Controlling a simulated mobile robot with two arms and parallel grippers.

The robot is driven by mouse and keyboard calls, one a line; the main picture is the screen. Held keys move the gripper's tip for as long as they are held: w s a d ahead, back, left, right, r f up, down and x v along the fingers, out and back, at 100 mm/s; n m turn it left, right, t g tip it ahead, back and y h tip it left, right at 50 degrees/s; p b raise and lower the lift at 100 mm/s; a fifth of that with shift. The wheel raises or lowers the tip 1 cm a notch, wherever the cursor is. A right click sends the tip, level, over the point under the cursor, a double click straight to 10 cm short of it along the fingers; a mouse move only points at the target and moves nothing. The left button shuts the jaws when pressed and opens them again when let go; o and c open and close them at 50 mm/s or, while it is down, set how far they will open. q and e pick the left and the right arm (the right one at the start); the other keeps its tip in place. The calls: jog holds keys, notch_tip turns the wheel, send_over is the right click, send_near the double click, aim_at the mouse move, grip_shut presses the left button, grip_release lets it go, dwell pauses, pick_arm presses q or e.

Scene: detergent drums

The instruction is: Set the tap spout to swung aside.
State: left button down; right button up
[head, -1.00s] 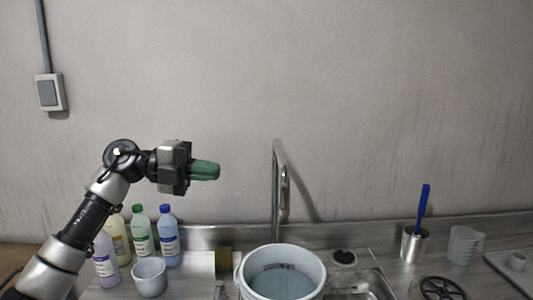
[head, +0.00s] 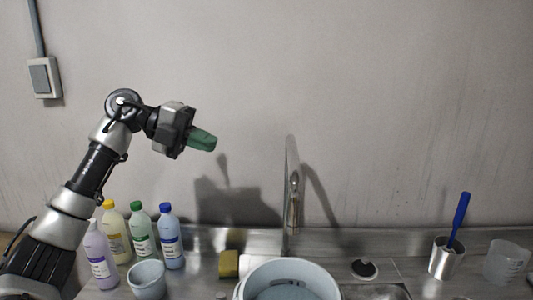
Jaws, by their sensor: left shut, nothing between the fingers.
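The tall metal tap (head: 286,205) rises at the back of the counter, behind the white bucket. Its curved spout (head: 294,195) comes forward from the top and hangs down almost in line with the upright pipe. The spout's end is above and behind the bucket's back rim. My left gripper (head: 203,139), with green fingers, is shut and empty. It is in the air to the left of the tap, near the height of the tap's top, and apart from it. My right gripper is out of view.
The white bucket (head: 245,290) stands in front of the tap. Several bottles (head: 169,243) and a small pale tub (head: 148,280) stand at left. A sponge (head: 228,264) lies left of the tap. A steel cup (head: 445,261) with a blue-handled tool and a clear jug (head: 506,263) stand at right.

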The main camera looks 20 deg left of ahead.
pick_arm(q)
jog(key=r+p+x, duration=0.2)
jog(key=p+x, duration=0.2)
jog(key=x, duration=0.9)
jog(key=shift+w+d, duration=0.35)
jog(key=shift+d, duration=0.3)
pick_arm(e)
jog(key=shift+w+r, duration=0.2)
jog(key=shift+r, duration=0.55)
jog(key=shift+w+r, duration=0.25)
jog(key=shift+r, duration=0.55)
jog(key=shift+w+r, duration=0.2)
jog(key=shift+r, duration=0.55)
pick_arm(q)
jog(key=shift+f+p, duration=0.15)
jog(key=shift+p, duration=0.15)
